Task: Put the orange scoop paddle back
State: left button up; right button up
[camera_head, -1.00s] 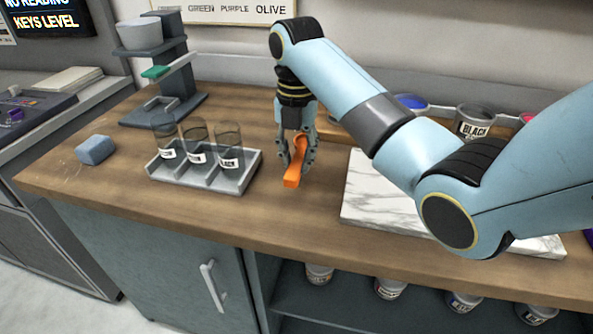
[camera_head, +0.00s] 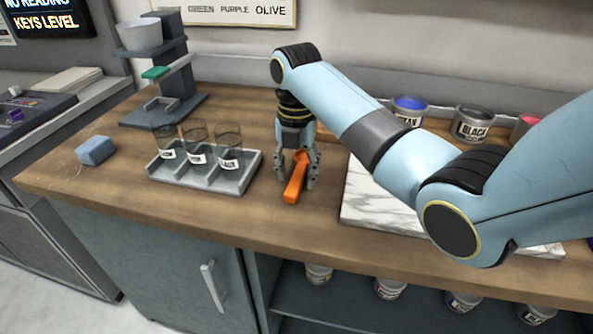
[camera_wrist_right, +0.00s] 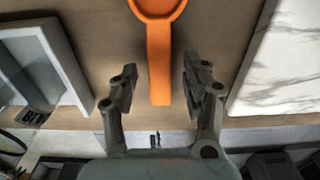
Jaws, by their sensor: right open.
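The orange scoop paddle (camera_head: 295,180) lies on the wooden counter, between the grey rack and the marble slab. In the right wrist view, the handle of the orange scoop paddle (camera_wrist_right: 159,70) points between my fingers and its round scoop end is cut by the top edge. My right gripper (camera_head: 296,186) is low over the paddle; in the right wrist view my right gripper (camera_wrist_right: 160,85) is open, one finger on each side of the handle with a gap on both sides. My left gripper is not in view.
The grey rack (camera_head: 240,178) holds several labelled clear cups, left of my gripper. The white marble slab (camera_head: 365,205) lies close on the right. Labelled tubs such as the black one (camera_head: 472,124) stand at the back. A blue block (camera_head: 95,150) sits far left.

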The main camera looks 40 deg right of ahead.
aim_at(296, 177)
notch_tip(296, 177, up, 12)
jog(key=p, duration=0.3)
jog(key=shift+f, duration=0.2)
dwell(0.4)
